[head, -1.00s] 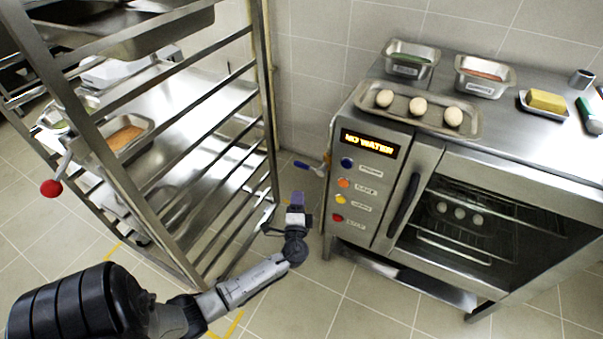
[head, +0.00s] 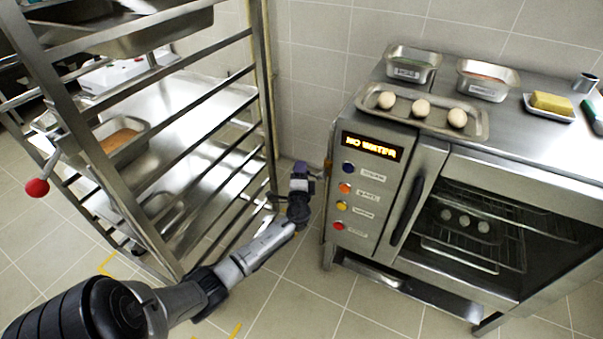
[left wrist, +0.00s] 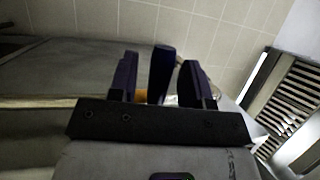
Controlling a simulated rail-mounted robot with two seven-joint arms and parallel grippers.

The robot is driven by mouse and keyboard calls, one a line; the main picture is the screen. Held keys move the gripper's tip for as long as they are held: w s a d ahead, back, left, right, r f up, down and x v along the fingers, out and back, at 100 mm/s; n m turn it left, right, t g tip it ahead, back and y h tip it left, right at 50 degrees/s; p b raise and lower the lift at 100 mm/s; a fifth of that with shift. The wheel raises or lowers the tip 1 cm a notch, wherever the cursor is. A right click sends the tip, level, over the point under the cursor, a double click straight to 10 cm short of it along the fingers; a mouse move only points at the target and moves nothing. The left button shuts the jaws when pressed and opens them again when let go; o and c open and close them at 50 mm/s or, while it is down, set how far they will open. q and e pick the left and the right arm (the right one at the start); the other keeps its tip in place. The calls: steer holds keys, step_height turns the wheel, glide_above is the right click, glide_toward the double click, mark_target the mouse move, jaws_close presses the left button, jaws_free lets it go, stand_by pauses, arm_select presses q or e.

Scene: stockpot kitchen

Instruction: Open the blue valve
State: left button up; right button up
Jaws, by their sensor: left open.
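The blue valve handle (left wrist: 162,72) stands between the two dark fingers of my left gripper (left wrist: 160,82) in the left wrist view. The fingers are open, with a gap showing on each side of the handle. A small orange-yellow piece (left wrist: 140,95) shows low beside the handle. In the head view my left gripper (head: 300,172) is at the left side of the oven, by the wall, and hides most of the valve. My right gripper is not in view.
The steel oven (head: 375,205), its display (head: 371,146) reading "NO WATER", stands close on the right. A metal rack (head: 262,110) stands close on the left. The arm reaches through the floor gap between them.

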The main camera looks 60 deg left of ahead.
arm_select(q)
steer(key=shift+a, duration=0.1)
jaws_close()
stand_by(0.5)
